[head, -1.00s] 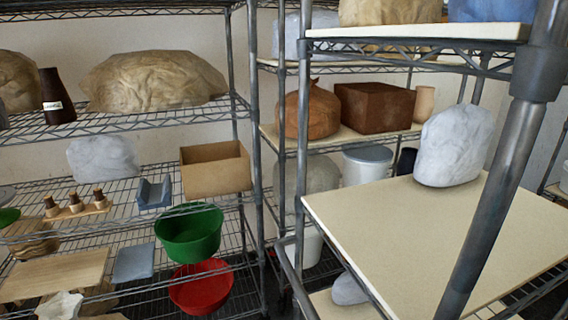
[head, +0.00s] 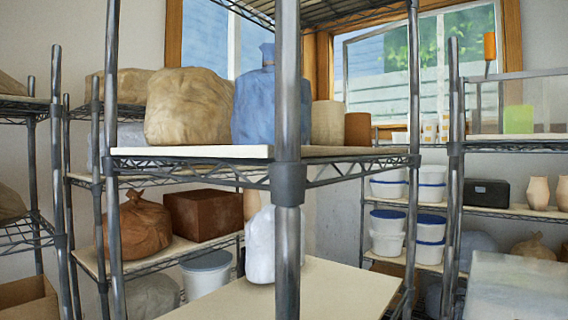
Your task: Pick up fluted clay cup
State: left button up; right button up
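I cannot make out a cup that is clearly fluted. Two small pinkish clay vessels (head: 538,192) stand on a shelf at the far right; the rightmost is cut by the picture edge. A pale tan cylinder (head: 327,122) and a shorter orange-brown cylinder (head: 357,130) stand on the upper board of the near rack, right of a blue wrapped bundle. A tan vessel (head: 251,206) is partly hidden behind a white wrapped lump. Neither of my grippers is in view.
A metal rack post (head: 288,240) stands close in front. The near rack's lower board (head: 345,292) is mostly bare, with a white wrapped lump (head: 261,245) on it. White buckets with blue lids (head: 387,222) and a black box (head: 486,192) stand on back shelves.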

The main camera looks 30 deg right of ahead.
aim_at(328, 116)
jog(key=z, duration=1.2)
jog(key=i, duration=0.05)
